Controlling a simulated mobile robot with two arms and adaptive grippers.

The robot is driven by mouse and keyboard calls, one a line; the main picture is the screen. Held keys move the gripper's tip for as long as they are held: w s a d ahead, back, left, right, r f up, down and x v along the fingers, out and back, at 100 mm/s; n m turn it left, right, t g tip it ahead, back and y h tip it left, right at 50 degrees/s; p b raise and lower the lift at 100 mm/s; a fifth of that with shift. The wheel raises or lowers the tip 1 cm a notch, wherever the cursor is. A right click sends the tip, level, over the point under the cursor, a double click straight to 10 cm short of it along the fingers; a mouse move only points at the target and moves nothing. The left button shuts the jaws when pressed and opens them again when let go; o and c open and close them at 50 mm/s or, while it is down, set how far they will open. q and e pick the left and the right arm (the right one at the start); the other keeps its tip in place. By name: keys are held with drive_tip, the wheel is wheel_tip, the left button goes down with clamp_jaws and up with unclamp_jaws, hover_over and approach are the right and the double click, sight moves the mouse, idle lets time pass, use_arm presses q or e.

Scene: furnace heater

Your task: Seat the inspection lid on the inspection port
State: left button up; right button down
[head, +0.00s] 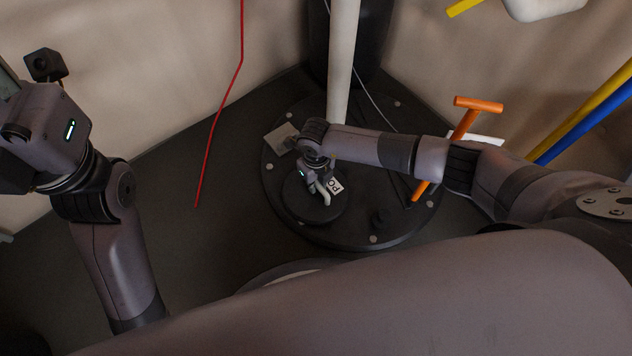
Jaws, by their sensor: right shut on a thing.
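The inspection lid (296,207) shows in the head view as a dark round disc with a pale bent handle (322,192). It is over the large dark round plate (395,225) with pale bolts on its rim. My right gripper (318,184) is small in the view and is shut on the lid's handle. The inspection port is not visible; the lid may cover it. I cannot tell whether the lid touches the plate or hangs just above it. My left wrist is at the left edge, and its fingers are outside the frame.
A white pipe (342,60) rises behind the plate. An orange T-handled tool (463,125) stands at the plate's right side. A red line (224,105) hangs at the left. Yellow (590,108) and blue (590,128) pipes run at the right. The dark floor left of the plate is clear.

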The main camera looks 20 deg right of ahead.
drive_tip(key=c, duration=1.6)
unclamp_jaws()
drive_tip(key=shift+o, duration=0.2)
wheel_tip(320, 180, up, 12)
